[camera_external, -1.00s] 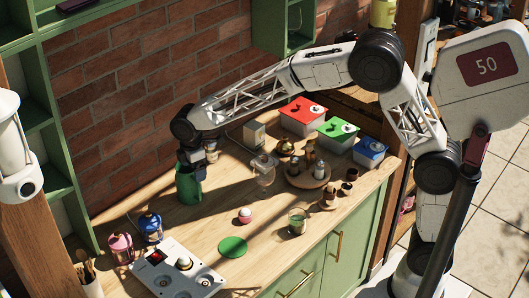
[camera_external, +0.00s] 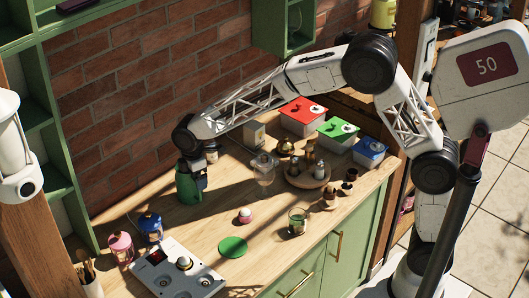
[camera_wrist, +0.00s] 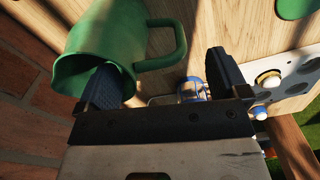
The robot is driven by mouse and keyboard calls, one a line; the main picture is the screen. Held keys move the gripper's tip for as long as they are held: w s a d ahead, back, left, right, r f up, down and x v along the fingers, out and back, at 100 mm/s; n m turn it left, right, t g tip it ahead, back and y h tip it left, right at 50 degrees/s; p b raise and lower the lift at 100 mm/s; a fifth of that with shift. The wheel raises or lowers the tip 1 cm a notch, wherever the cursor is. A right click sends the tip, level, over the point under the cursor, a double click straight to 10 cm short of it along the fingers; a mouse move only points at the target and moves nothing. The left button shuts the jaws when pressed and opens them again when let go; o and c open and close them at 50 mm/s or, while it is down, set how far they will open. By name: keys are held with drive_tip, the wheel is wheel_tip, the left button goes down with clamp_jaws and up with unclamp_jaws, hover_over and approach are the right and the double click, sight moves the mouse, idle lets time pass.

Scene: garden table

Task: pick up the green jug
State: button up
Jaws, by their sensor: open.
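The green jug (camera_external: 189,184) stands on the wooden counter near the brick wall. It also shows in the wrist view (camera_wrist: 118,40), with its handle toward the right of that picture. My gripper (camera_external: 190,160) is at the jug's top. In the wrist view my gripper (camera_wrist: 165,80) is open. Its left finger reaches into the jug's mouth, and its right finger is outside, beyond the handle. The jug's wall and handle lie between the fingers. I cannot tell whether either finger touches the jug.
A blue lantern (camera_external: 151,226) and a pink one (camera_external: 121,247) stand left of the jug. A clear glass vessel (camera_external: 264,172) is to its right. A white panel with knobs (camera_external: 175,280) and a green disc (camera_external: 233,247) lie in front. The brick wall (camera_external: 130,95) is close behind.

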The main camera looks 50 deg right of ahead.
sight(197, 197)
drive_tip(key=shift+f, duration=2)
drive_tip(key=shift+c, duration=0.4)
drive_tip(key=c, duration=1.2)
drive_tip(key=shift+r, duration=0.35)
drive_tip(key=shift+c, duration=0.2)
drive_tip(key=shift+r, duration=1.4)
drive_tip(key=shift+s+d+r, duration=0.1)
drive_tip(key=shift+s+d, duration=0.05)
drive_tip(key=shift+s, duration=0.05)
drive_tip(key=s+d, duration=0.3)
drive_tip(key=s, duration=0.4)
drive_tip(key=s+d+r, duration=0.1)
drive_tip(key=s+d, duration=0.1)
drive_tip(key=s, duration=0.5)
drive_tip(key=shift+d+r, duration=0.2)
drive_tip(key=shift+d, duration=0.2)
drive_tip(key=shift+s+d, duration=0.1)
drive_tip(key=shift+s, duration=0.1)
